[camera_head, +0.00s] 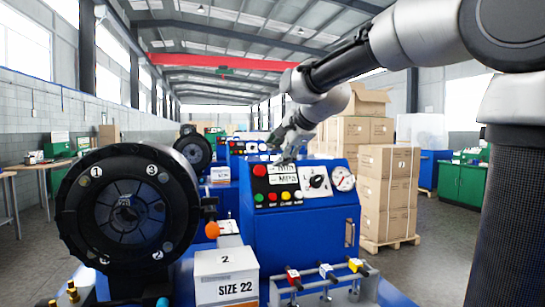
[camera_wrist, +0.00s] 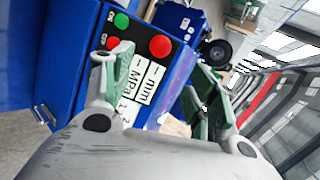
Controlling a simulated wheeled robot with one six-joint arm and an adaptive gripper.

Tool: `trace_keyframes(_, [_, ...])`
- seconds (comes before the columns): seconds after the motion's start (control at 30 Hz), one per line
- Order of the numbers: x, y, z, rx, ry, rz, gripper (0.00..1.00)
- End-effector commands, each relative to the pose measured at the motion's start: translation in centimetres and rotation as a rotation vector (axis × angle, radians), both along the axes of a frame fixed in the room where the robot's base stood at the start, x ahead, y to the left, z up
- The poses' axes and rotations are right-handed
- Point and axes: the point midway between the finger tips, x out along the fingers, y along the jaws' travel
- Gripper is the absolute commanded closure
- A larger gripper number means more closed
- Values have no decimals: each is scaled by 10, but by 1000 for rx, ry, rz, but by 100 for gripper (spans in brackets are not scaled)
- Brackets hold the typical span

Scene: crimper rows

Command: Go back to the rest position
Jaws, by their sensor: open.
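My gripper (camera_head: 284,143) is in front of and a little above the control panel (camera_head: 288,182) of the blue crimper cabinet (camera_head: 300,240) in the head view. In the wrist view my gripper (camera_wrist: 160,82) is open, with its two green-padded fingers apart and nothing between them. Behind the fingers, the panel (camera_wrist: 140,75) shows tilted, with a red button (camera_wrist: 160,46), a green button (camera_wrist: 121,20) and mm and MPa displays. I cannot tell the exact gap between fingertips and panel.
The black crimper head (camera_head: 75,205) stands at the left, beside a SIZE 22 box (camera_head: 227,279). A rail with coloured valves (camera_head: 327,271) is at the front. Stacked cartons (camera_head: 388,190) stand on a pallet at the right. Open floor (camera_head: 440,250) lies right of the cabinet.

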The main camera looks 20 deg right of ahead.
Motion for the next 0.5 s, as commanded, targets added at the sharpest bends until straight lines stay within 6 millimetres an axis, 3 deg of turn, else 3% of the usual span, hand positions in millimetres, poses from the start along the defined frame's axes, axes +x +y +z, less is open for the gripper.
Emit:
trace_keyframes(0.23, [-2, 0, -3, -91, -10, 68, 42])
trace_keyframes(0.27, [-4, 0, -6, -138, -7, 102, 42])
trace_keyframes(0.33, [-17, -2, -32, -288, 31, 222, 42])
trace_keyframes(0.37, [-27, -5, -50, -365, 63, 291, 42])
trace_keyframes(0.47, [-88, -23, -102, -623, 157, 562, 42])
trace_keyframes(0.5, [-116, -34, -118, -708, 188, 665, 42])
